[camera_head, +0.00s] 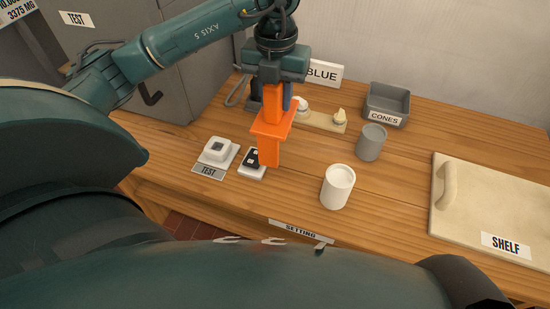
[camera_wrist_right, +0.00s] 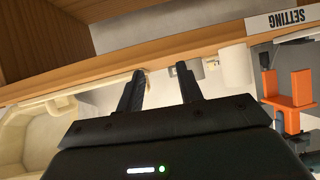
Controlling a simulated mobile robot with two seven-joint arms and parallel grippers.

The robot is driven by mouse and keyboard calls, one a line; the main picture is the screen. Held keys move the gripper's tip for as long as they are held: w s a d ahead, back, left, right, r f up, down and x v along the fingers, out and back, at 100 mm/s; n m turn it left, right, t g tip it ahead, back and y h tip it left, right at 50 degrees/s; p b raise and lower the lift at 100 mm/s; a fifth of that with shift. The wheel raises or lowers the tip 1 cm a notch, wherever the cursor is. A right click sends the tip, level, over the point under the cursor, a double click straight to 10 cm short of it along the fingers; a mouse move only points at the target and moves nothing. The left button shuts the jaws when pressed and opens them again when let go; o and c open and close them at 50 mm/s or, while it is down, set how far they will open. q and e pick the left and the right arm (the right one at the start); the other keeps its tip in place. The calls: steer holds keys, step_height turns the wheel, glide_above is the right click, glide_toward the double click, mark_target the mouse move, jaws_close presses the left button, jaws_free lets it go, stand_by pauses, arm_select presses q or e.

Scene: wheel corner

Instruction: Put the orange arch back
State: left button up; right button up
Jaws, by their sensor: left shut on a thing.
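The orange arch (camera_head: 270,128) hangs upright above the wooden table, below my left wrist in the head view. My left gripper (camera_head: 272,92) is shut on it; the fingers are partly hidden behind the orange part. The arch also shows at the right edge of the right wrist view (camera_wrist_right: 293,92), with two prongs and a crossbar. My right gripper (camera_wrist_right: 158,72) shows in its own wrist view with two dark fingers apart and nothing between them. It is away from the arch.
Below and beside the arch are a dark-topped block (camera_head: 252,164) and a white TEST fixture (camera_head: 218,152). A white cup (camera_head: 337,187), a grey cup (camera_head: 371,142), a CONES bin (camera_head: 388,101) and a SHELF board (camera_head: 490,205) stand to the right. Bare wood lies between cups and board.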

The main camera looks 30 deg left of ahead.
mark_target(276, 131)
arm_select(q)
steer(key=shift+f, duration=0.1)
step_height(276, 131, down, 10)
steer(key=shift+r+p, duration=0.25)
steer(key=shift+p, duration=0.1)
arm_select(e)
steer(key=shift+s+d+f, duration=0.15)
steer(key=shift+d, duration=0.05)
arm_select(q)
steer(key=shift+f, duration=0.15)
steer(key=o, duration=1.1)
steer(key=shift+c, duration=0.2)
arm_select(e)
steer(key=shift+a, duration=0.1)
steer(key=shift+r, duration=0.25)
arm_select(q)
steer(key=r, duration=0.8)
steer(key=r+b, duration=0.1)
steer(key=r, duration=0.4)
steer(key=shift+s+d+r, duration=0.1)
steer(key=shift+d, duration=0.25)
arm_select(e)
steer(key=shift+f, duration=0.35)
